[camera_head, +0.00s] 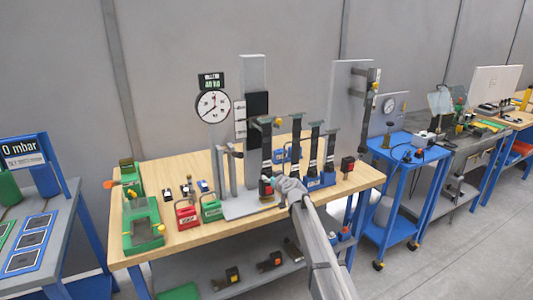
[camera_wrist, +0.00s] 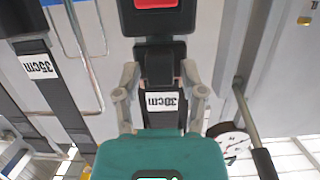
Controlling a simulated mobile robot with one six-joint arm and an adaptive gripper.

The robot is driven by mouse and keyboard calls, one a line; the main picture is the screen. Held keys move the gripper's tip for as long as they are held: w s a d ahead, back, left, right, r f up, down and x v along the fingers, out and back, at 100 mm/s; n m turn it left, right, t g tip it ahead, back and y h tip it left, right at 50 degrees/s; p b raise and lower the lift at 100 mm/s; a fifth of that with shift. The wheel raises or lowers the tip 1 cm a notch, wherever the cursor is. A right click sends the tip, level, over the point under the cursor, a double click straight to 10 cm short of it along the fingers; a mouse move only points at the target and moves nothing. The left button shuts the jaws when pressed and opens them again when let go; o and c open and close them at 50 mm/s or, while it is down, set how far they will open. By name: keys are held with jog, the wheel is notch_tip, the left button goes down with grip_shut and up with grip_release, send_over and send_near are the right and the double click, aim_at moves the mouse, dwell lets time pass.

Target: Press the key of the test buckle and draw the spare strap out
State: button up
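In the wrist view a black buckle (camera_wrist: 155,22) with a red key (camera_wrist: 156,3) is at the top centre, cut off by the frame edge. A black strap (camera_wrist: 160,75) with a white 30cm label (camera_wrist: 163,102) runs from the buckle towards my gripper. My gripper (camera_wrist: 161,68) has one finger on each side of this strap, close to its edges; whether they touch it I cannot tell. In the head view my gripper (camera_head: 288,189) is at the test stand, beside a small dark buckle with red and yellow (camera_head: 266,188). The strap is not clear there.
A second strap labelled 35cm (camera_wrist: 40,66) hangs at left in the wrist view.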

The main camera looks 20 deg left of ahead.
aim_at(267, 164)
grip_shut()
jog(key=shift+r, duration=0.25)
jog(key=shift+r+p, duration=2.35)
jog(key=shift+p, duration=0.25)
jog(key=s+d, duration=0.7)
jog(key=d, duration=0.2)
jog(key=shift+s, duration=0.35)
dwell(1.0)
